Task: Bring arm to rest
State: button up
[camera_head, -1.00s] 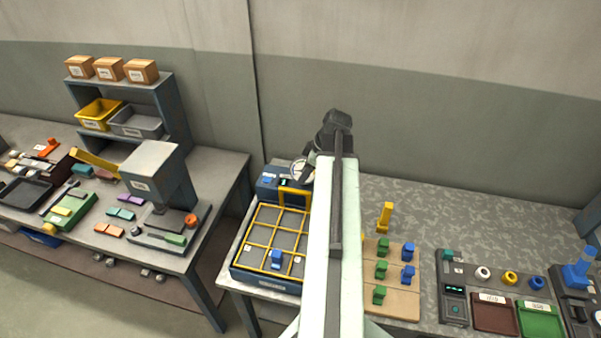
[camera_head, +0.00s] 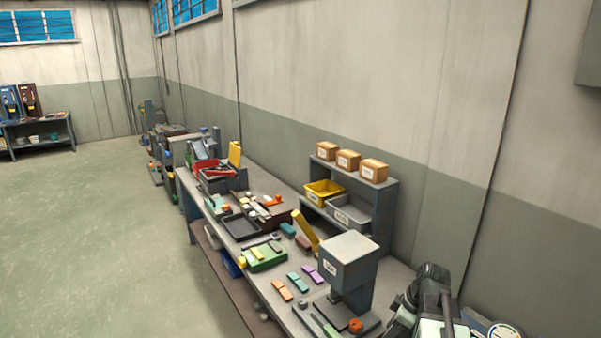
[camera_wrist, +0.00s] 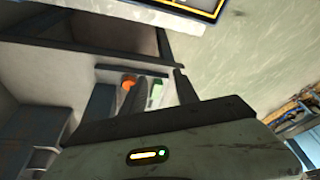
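My arm (camera_head: 432,305) shows at the lower right of the head view, in front of the wall and beside the grey press. My gripper (camera_wrist: 160,77) shows in the wrist view as two dark fingers with a gap between them. It looks open, and I see nothing held. An orange knob (camera_wrist: 128,83) and a green piece (camera_wrist: 156,95) show beyond the fingers, on the bench in the background. The fingertips are not clear in the head view.
The grey press (camera_head: 349,263) stands on the near end of a long bench, with a shelf (camera_head: 385,190) of boxes and bins behind it. A green fixture (camera_head: 263,258) and several coloured blocks lie there. Open floor (camera_head: 90,230) is at left. A yellow-lined tray edge (camera_wrist: 190,6) tops the wrist view.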

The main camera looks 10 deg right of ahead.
jog(key=s+a+f+m+g+h+b, duration=0.1)
jog(key=a+f+m, duration=0.1)
jog(key=a+m, duration=0.3)
jog(key=s+a+f+m+g+h+b, duration=0.1)
jog(key=a+m, duration=0.4)
jog(key=a, duration=0.6)
notch_tip(320, 180, down, 2)
jog(key=shift+s+a+f+m+h+b, duration=0.1)
jog(key=shift+s+a+m+h+b, duration=0.3)
jog(key=shift+s, duration=0.35)
jog(key=shift+d, duration=0.1)
dwell(0.6)
